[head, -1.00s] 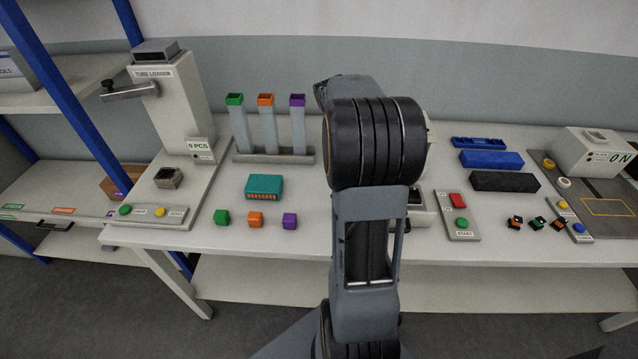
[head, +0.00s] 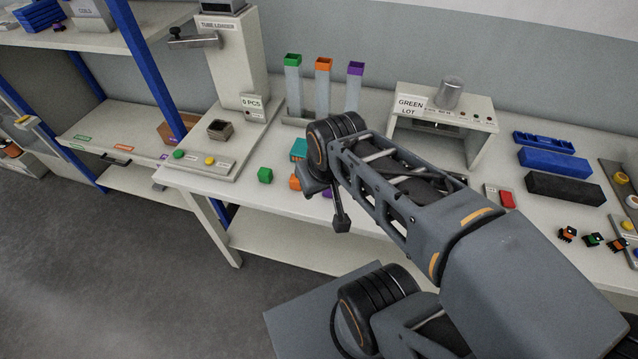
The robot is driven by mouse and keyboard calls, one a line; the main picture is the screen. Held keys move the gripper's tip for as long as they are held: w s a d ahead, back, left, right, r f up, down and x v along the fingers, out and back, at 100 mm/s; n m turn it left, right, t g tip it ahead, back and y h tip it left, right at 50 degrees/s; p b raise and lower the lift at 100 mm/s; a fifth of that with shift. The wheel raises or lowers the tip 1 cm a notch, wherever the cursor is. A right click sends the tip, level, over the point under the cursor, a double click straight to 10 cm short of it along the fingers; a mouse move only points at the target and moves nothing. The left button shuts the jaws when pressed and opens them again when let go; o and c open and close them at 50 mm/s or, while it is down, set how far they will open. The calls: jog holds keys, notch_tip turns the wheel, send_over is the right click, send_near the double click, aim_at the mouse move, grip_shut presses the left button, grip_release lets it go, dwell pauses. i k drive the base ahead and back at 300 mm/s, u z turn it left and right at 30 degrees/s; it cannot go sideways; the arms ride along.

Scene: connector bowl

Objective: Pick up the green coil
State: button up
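No thing that I can surely call a green coil shows. A small dark piece with green on it (head: 591,240) lies at the right of the table, among similar pieces with orange. My gripper (head: 342,222) seems to be the dark part hanging below my wrist, in front of the table edge. It is apart from the green cube and the dark pieces. Its fingers are not clear.
The tube loader (head: 232,60) stands at the left of the table (head: 215,190). Three tubes (head: 323,90) and a GREEN LOT station (head: 440,110) stand behind my arm. Orange and purple cubes and a teal block are partly hidden. Blue and black blocks (head: 565,187) lie at right.

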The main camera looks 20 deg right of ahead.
aim_at(593, 241)
jog(key=k, duration=0.5)
jog(key=z, duration=2.7)
jog(key=k, duration=0.5)
jog(key=z, duration=0.65)
jog(key=i, duration=0.7)
jog(key=u, duration=1.2)
